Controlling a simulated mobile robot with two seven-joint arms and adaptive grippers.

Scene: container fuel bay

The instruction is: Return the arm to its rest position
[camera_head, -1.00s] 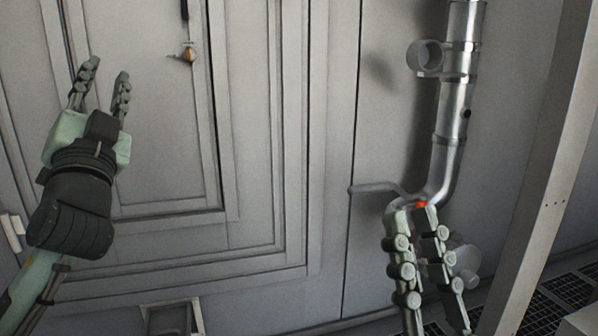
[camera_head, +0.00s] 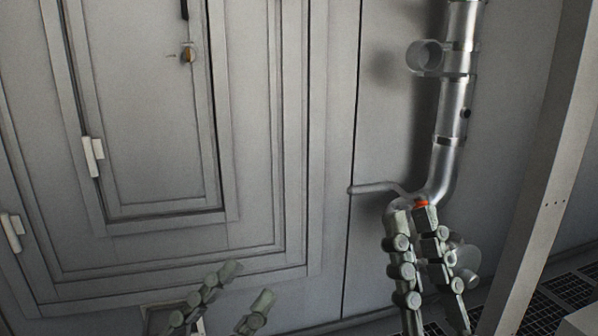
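My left gripper (camera_head: 246,283) is open and empty at the bottom of the view, left of centre. Its two fingers point up and are spread apart. It is in front of the lower frame of the grey panelled door (camera_head: 155,110). My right gripper (camera_head: 412,217) is at the lower right, fingers pointing up. Its fingertips are at the curved lower end of a metal pipe (camera_head: 453,125), close to a small orange-red part (camera_head: 421,203). A gap shows between its fingers, but I cannot tell whether they grip the pipe end.
A grey lever (camera_head: 372,188) sticks out left of the pipe bend. A short round stub (camera_head: 424,57) sits on the upper pipe. A brass-coloured lock piece (camera_head: 188,54) and white hinges (camera_head: 93,156) are on the door. A slanted beam (camera_head: 545,180) stands at the right.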

